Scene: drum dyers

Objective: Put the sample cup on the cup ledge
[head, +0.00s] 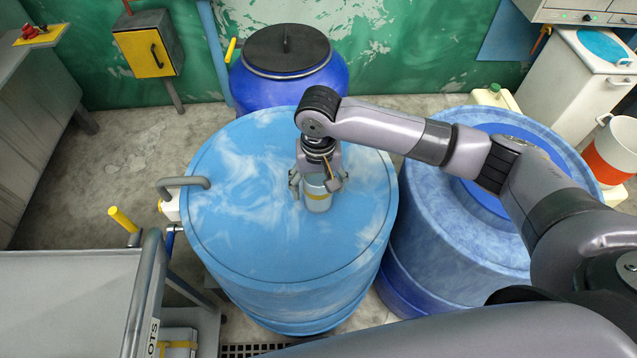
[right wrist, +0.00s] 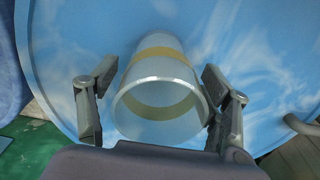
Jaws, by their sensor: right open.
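The sample cup (head: 317,196) is pale grey-blue with a yellow band. It stands on the blue lid (head: 250,235) of the large drum in the middle of the head view. My right gripper (head: 318,184) is above it, with its fingers on either side. In the right wrist view the cup (right wrist: 158,95) stands between the two open fingers of the right gripper (right wrist: 158,108). The left finger is apart from the cup; the right one is very close, and I cannot tell if it touches. My left gripper is not in view. I cannot make out the cup ledge for certain.
A second blue drum (head: 445,215) stands to the right, partly behind my right arm. A dark-lidded blue drum (head: 285,90) stands behind. A grey cart (head: 70,290) is at the front left. A curved grey handle (head: 183,183) rises by the lid's left edge.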

